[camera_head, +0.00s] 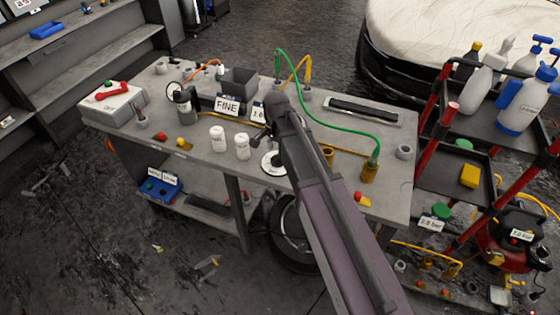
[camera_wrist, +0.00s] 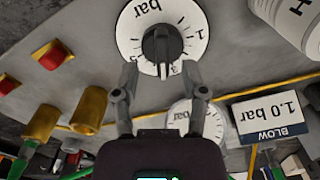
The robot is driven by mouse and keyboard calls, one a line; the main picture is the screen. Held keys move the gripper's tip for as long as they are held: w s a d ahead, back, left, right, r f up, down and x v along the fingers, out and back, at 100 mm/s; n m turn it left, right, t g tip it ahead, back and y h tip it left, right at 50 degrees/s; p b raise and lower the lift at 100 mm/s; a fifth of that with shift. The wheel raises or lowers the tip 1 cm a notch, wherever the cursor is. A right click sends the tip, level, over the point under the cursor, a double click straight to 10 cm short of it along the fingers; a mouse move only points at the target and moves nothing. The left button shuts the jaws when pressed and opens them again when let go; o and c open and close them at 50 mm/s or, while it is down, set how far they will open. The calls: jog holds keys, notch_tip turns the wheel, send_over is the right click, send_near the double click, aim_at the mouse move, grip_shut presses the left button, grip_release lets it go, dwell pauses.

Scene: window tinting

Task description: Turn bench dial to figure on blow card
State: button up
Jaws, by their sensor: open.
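The bench dial (camera_wrist: 193,45) shows in the wrist view as a white round face marked "bar", seen upside down, with a black knob (camera_wrist: 160,48) at its middle. A light mark shows at the knob's lower end; I cannot surely read its figure. My gripper (camera_wrist: 160,78) is open, its fingertips at the dial's lower edge on either side of the knob's line, holding nothing. I cannot tell whether they touch. The blow card (camera_wrist: 268,115) reads "BLOW 1.0 bar", upside down, at the right. In the head view my arm partly covers the dial (camera_head: 268,166) and the card (camera_head: 258,112).
A round gauge marked "bar" (camera_wrist: 181,115) is partly behind my right finger. Brass fittings (camera_wrist: 90,108) and red buttons (camera_wrist: 52,55) lie at the left. White bottles (camera_head: 217,139), a FINE card (camera_head: 228,106) and a green hose (camera_head: 330,120) are on the bench.

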aim_at(277, 157)
jog(key=shift+f+b, duration=1.65)
jog(key=shift+f, duration=0.3)
jog(key=shift+c, duration=0.2)
grip_shut()
jog(key=shift+d, duration=0.35)
jog(key=shift+a, duration=0.2)
